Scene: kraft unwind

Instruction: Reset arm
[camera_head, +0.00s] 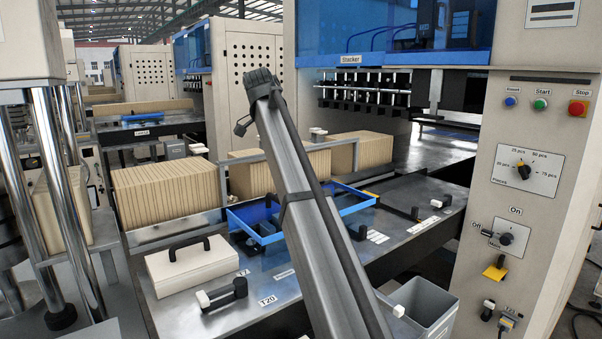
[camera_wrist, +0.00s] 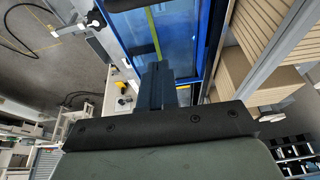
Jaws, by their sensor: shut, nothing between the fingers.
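My arm (camera_head: 310,215) rises from the bottom middle of the head view and leans up and left, across the work table and in front of the stacker machine. A dark part (camera_head: 260,88) tops it; I cannot tell there whether it is a joint or the hand. In the wrist view my gripper (camera_wrist: 156,75) shows as two dark fingers side by side, closed together with nothing between them. The fingers point toward the machine's blue window (camera_wrist: 175,40) and touch nothing that I can make out. The wrist view is turned on its side.
A blue tray (camera_head: 240,222), a white box with a black handle (camera_head: 190,265) and a grey bin (camera_head: 428,300) stand on or by the table. Rows of kraft stacks (camera_head: 165,192) lie behind. The control panel (camera_head: 530,165) with knobs and buttons is at right.

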